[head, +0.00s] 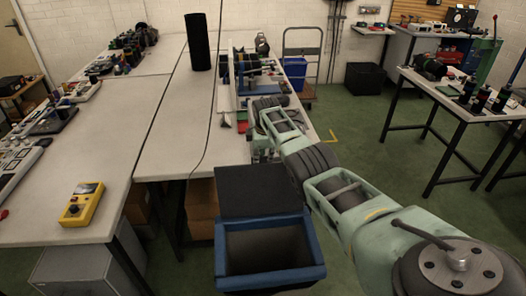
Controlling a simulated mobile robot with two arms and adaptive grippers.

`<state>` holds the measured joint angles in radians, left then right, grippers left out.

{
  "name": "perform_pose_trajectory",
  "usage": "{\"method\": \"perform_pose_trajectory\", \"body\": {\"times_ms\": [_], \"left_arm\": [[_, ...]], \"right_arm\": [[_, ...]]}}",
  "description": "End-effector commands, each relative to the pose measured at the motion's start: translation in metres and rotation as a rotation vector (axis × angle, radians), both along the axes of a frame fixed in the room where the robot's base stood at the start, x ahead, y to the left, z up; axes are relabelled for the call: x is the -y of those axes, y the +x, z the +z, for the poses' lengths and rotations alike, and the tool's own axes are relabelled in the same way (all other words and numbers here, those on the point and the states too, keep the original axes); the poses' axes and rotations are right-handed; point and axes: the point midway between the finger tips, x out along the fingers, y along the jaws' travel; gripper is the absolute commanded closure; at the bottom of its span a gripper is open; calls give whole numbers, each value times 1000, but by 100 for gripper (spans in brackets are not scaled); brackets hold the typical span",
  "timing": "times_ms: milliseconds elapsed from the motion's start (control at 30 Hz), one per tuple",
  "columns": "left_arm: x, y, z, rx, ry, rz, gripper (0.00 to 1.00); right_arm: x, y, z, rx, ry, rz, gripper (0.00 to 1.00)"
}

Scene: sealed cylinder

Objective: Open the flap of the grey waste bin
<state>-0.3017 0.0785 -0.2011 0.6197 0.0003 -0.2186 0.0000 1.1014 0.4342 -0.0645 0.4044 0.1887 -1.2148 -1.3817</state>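A bin with a blue rim (220,262) stands on the floor in front of the table, at the bottom centre of the head view. Its top is open and I see into its grey-brown inside. A dark flat panel (250,190), which looks like its flap, stands raised at the bin's back edge. My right arm reaches in from the lower right. My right gripper (262,148) is beyond the panel's upper edge, near the table's right end, and appears apart from the panel. Its fingers are small and partly hidden by the wrist. My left gripper is out of view.
White tables (100,150) fill the left and centre, with a yellow meter (82,204) and a tall black cylinder (197,42). Brown boxes (201,208) stand under the table. A black bin (365,78) is farther back. Green floor (375,145) is free to the right.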

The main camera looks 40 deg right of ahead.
Motion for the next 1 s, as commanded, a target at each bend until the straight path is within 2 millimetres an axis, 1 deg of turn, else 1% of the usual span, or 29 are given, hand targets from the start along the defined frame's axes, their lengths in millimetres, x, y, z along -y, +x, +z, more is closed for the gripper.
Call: {"method": "perform_pose_trajectory", "body": {"times_ms": [167,400,833,900,1000], "left_arm": [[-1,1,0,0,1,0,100],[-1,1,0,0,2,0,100],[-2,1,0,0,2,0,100],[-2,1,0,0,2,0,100],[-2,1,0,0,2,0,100]], "right_arm": [[0,-1,7,2,-1,-1,85],[-5,-8,27,2,-1,1,85],[-16,-26,92,1,-2,1,85],[-18,-29,101,0,-2,1,85],[-19,-32,108,-2,-1,1,85]]}}
